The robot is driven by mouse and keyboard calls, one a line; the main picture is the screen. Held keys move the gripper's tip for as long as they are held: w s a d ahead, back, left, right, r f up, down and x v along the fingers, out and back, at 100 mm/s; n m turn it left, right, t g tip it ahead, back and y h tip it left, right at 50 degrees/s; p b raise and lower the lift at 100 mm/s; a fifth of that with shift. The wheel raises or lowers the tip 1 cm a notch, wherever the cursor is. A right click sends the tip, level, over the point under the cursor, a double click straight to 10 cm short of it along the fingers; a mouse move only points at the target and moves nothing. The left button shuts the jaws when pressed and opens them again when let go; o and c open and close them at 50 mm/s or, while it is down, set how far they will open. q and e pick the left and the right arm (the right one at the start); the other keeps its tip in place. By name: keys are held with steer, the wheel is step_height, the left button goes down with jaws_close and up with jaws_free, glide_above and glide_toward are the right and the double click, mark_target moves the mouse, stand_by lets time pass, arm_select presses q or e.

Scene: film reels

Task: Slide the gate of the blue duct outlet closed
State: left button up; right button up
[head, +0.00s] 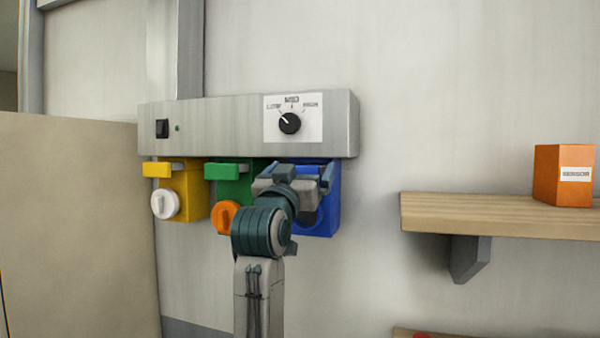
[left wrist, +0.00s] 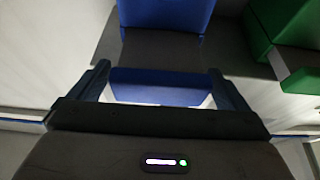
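The blue duct outlet (head: 331,208) hangs under the right part of the grey panel, partly hidden by my left gripper (head: 306,178). Its body (left wrist: 165,14) also shows at the top of the left wrist view. A blue bar (left wrist: 160,88), which looks like the gate's handle, lies between the fingers of my left gripper (left wrist: 159,74) in that view. The fingers are apart, one at each end of the bar; I cannot tell whether they touch it. How far the gate is slid is hidden. My right gripper is not in view.
A green outlet (head: 232,184) with an orange knob and a yellow outlet (head: 190,190) with a white knob are to the left. The grey panel (head: 220,125) above carries a switch and dial. A wooden shelf (head: 480,213) with an orange box (head: 560,178) is at right.

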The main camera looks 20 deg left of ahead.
arm_select(q)
steer(key=shift+s, duration=0.1)
steer(key=shift+w+f, duration=0.1)
steer(key=shift+w, duration=0.15)
steer(key=shift+f, duration=0.15)
steer(key=b+v, duration=0.6)
steer(key=v, duration=0.4)
steer(key=shift+s, duration=0.45)
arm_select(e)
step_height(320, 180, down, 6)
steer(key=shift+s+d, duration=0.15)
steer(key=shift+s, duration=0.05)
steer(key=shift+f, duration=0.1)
